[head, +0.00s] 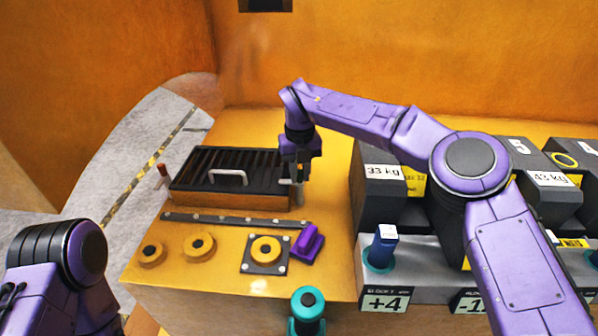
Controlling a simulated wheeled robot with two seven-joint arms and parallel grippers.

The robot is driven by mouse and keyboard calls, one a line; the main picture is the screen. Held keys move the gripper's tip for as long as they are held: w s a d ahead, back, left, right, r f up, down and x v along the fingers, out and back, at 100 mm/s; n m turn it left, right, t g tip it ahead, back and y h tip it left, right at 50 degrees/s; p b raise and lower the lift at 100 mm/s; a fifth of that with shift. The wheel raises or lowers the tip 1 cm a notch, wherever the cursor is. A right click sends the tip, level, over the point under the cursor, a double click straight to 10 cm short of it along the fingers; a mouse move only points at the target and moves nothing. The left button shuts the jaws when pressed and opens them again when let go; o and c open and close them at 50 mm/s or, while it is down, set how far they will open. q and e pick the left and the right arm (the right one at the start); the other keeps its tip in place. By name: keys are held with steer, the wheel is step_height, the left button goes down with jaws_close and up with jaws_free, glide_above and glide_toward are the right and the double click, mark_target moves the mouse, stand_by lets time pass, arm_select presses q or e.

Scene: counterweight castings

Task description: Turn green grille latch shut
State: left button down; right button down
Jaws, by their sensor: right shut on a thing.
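The grille (208,160) is a dark slatted panel with a pale bar handle, lying on the yellow counter left of centre. An orange-brown latch (163,172) stands at its left end. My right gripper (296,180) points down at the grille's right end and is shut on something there. That place fits the green latch, but the fingers hide it and I see no green on it. My left gripper is out of view; only part of my left arm shows at the lower left.
A dark rail (235,220) runs in front of the grille, with yellow round knobs (200,245) before it. A purple block (307,243) sits at the rail's right end. Grey weights (375,200) with kg labels stand to the right. A teal knob (308,303) is at the front.

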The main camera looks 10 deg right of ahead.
mark_target(301, 170)
steer(key=c, duration=1)
jaws_free()
steer(key=shift+r, duration=0.1)
steer(key=shift+r, duration=0.35)
step_height(301, 170, up, 10)
steer(key=shift+f, duration=0.1)
steer(key=shift+w+d, duration=0.1)
steer(key=shift+d, duration=0.05)
